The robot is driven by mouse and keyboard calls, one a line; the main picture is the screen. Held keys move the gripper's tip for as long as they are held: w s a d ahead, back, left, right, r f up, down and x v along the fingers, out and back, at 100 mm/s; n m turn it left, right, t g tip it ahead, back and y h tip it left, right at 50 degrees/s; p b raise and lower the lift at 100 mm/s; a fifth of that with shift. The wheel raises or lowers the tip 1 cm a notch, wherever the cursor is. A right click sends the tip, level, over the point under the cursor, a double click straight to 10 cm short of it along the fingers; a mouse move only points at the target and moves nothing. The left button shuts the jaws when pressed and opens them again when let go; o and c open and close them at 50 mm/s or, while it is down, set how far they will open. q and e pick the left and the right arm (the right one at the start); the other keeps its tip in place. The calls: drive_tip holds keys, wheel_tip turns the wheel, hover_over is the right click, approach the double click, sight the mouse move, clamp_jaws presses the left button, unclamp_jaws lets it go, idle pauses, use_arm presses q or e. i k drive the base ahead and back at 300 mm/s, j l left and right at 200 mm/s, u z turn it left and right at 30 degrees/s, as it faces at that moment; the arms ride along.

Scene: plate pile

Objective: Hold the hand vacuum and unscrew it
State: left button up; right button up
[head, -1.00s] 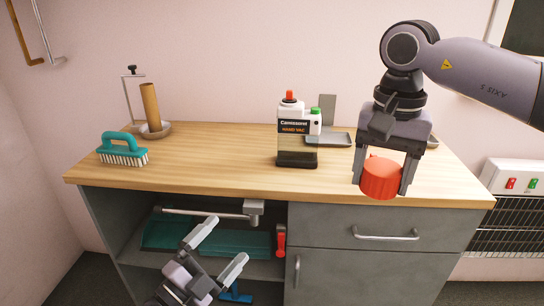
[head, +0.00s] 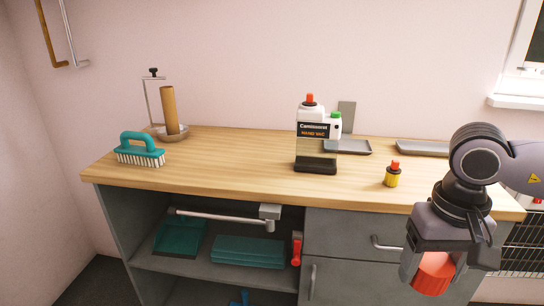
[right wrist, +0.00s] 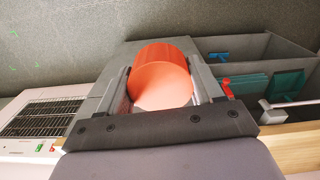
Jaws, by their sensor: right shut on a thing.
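The red cylinder also shows between the fingers in the right wrist view (right wrist: 162,76). The gripper is well apart from the vacuum. My left gripper is out of view.
A small yellow bottle with a red cap (head: 391,174) stands on the counter (head: 240,172) right of the vacuum. Grey trays (head: 347,147) lie behind. A teal brush (head: 140,150) and a roll holder (head: 169,112) stand at the left. The open shelf (head: 188,267) holds teal items.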

sight(318, 134)
drive_tip(key=u, duration=1.05)
drive_tip(key=i+l+u, duration=0.15)
drive_tip(key=l+u, duration=0.35)
drive_tip(key=i+l, duration=0.25)
drive_tip(key=l, duration=0.25)
